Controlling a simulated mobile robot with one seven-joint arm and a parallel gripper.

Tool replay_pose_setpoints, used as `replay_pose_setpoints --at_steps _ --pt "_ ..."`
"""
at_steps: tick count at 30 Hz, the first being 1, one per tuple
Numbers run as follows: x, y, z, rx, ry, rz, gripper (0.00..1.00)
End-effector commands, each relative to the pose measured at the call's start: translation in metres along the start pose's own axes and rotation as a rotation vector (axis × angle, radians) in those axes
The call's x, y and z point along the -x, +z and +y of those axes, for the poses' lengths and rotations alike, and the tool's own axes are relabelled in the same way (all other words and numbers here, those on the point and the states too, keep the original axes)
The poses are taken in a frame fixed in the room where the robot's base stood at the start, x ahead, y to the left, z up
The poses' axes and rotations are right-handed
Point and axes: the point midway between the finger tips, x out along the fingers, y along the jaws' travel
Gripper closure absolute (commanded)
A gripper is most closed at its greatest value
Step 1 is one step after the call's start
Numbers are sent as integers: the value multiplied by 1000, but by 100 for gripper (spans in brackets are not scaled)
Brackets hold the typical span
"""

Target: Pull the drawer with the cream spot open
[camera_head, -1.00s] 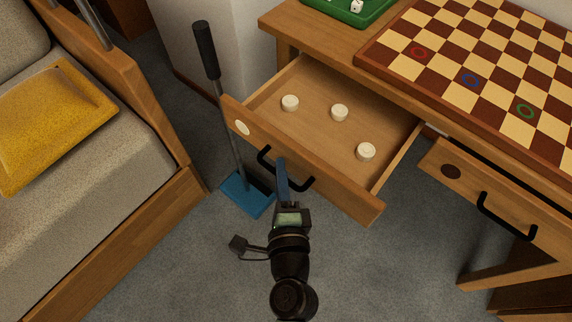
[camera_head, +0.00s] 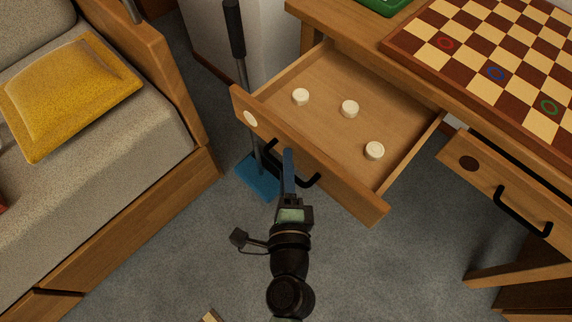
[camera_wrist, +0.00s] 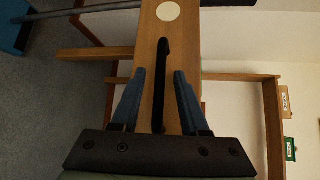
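The drawer (camera_head: 300,155) with the cream spot (camera_head: 250,118) stands well out from the desk, its inside in view. Its black bar handle (camera_head: 312,182) is on the front, partly hidden by my gripper (camera_head: 288,155). In the wrist view, the cream spot (camera_wrist: 168,11) is at the top and the handle (camera_wrist: 160,85) runs between the two blue fingers of my gripper (camera_wrist: 160,78). The fingers are apart, one on each side of the handle, with gaps showing. Whether a fingertip touches the handle or drawer front cannot be told.
Several white round pieces, one a checker (camera_head: 349,108), lie in the drawer. A second drawer (camera_head: 505,190) with a dark spot is closer in at right. A checkered board (camera_head: 490,70) lies on the desk. A blue-based pole (camera_head: 258,178) and a sofa (camera_head: 110,170) stand left.

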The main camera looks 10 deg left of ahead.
Motion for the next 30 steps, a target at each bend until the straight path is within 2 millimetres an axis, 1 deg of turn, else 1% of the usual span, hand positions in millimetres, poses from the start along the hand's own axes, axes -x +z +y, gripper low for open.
replay_pose_setpoints --at_steps 8,11,13,17,24,30 --pt "0 0 0 -1 0 -1 56" --pt "6 1 1 -2 1 -1 56" --pt "12 1 2 -2 2 -2 56" --pt "32 1 4 0 4 -3 56" --pt "73 1 5 0 4 -4 56" --pt "102 0 5 1 3 -3 56"
